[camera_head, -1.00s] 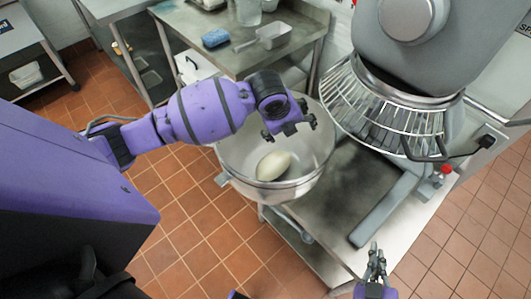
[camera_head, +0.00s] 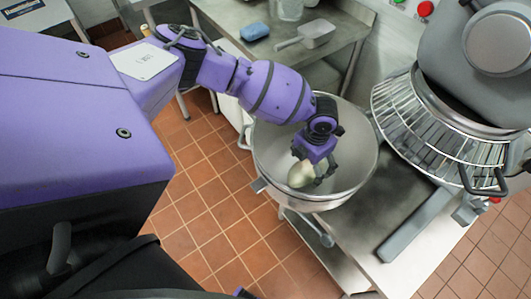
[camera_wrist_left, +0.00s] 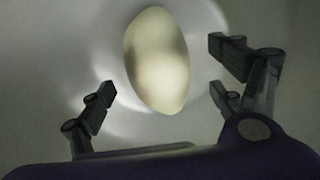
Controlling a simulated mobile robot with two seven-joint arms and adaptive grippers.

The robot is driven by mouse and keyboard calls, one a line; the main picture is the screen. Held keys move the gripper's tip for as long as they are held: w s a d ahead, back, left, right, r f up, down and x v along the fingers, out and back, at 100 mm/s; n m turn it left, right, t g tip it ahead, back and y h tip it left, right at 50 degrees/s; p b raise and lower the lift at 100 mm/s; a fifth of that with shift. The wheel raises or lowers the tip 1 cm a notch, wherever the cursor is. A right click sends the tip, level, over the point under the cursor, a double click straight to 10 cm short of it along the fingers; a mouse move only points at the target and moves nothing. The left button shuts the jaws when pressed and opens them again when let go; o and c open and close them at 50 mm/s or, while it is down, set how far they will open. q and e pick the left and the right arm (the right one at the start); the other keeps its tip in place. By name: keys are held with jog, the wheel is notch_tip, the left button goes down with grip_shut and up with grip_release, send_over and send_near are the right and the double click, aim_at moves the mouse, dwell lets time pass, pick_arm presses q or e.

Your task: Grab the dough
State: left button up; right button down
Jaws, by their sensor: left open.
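The dough (camera_head: 302,174) is a pale, smooth oval lump inside the steel mixing bowl (camera_head: 268,150). My left gripper (camera_head: 322,172) reaches down into the bowl, right by the dough, and partly covers it in the head view. In the left wrist view the dough (camera_wrist_left: 157,60) lies ahead of the open left gripper (camera_wrist_left: 160,92), between the lines of its fingers. Clear gaps show between the fingers and the dough on both sides. My right gripper is not in view.
The mixer's wire guard (camera_head: 425,125) and grey head stand close to the right of the bowl. A steel table behind holds a blue sponge (camera_head: 255,32) and a metal scoop (camera_head: 308,34). Tiled floor is open at the front left.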

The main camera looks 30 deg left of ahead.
aim_at(307, 165)
pick_arm(q)
notch_tip(307, 165, down, 4)
jog(key=shift+s+a+r, duration=0.1)
jog(key=shift+a, duration=0.05)
jog(key=shift+r, duration=0.1)
jog(key=c, duration=1.9)
jog(key=shift+w+r, duration=0.1)
jog(key=shift+w, duration=0.1)
jog(key=shift+c, duration=1.2)
jog(key=shift+r, duration=0.1)
